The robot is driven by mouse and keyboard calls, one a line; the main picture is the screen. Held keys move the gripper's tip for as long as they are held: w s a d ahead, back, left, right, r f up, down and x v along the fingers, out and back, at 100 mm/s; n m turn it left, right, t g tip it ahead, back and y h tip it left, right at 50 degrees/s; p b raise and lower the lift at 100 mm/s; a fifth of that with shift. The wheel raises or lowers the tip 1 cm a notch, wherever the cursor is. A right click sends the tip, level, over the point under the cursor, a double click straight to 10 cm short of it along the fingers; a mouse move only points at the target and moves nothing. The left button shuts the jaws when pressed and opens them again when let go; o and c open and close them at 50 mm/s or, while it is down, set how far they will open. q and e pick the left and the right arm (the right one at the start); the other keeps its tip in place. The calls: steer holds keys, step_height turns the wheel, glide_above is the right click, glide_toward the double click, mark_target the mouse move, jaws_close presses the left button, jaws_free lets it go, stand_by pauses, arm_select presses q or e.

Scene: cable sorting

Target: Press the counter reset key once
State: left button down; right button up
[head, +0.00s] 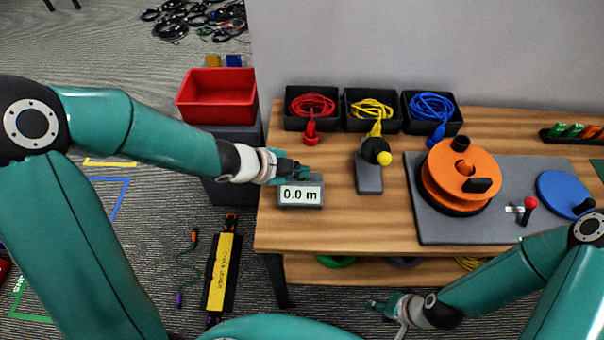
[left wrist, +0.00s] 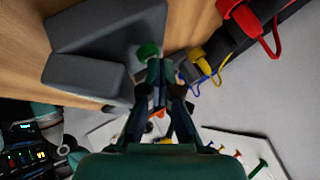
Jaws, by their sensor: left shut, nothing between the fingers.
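The counter (head: 300,194) is a grey box on the table's left part, and its display reads 0.0 m. It also shows as a dark grey block in the left wrist view (left wrist: 85,75). A green round key (left wrist: 147,52) shows beside that block, right at my fingertips. My left gripper (head: 306,171) is shut and empty, over the counter's back edge; its fingers also show in the left wrist view (left wrist: 160,68). I cannot tell whether they touch the key. My right gripper (head: 374,305) hangs low in front of the table; its finger opening is unclear.
Black bins with red (head: 311,104), yellow (head: 371,108) and blue (head: 430,106) cables stand at the back. An orange reel (head: 461,174) sits further right. A red bin (head: 216,96) is left.

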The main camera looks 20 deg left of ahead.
arm_select(q)
steer(key=shift+r+p, duration=0.95)
step_height(320, 180, up, 5)
steer(key=p, duration=0.5)
stand_by(0.3)
steer(key=shift+f, duration=0.1)
stand_by(0.5)
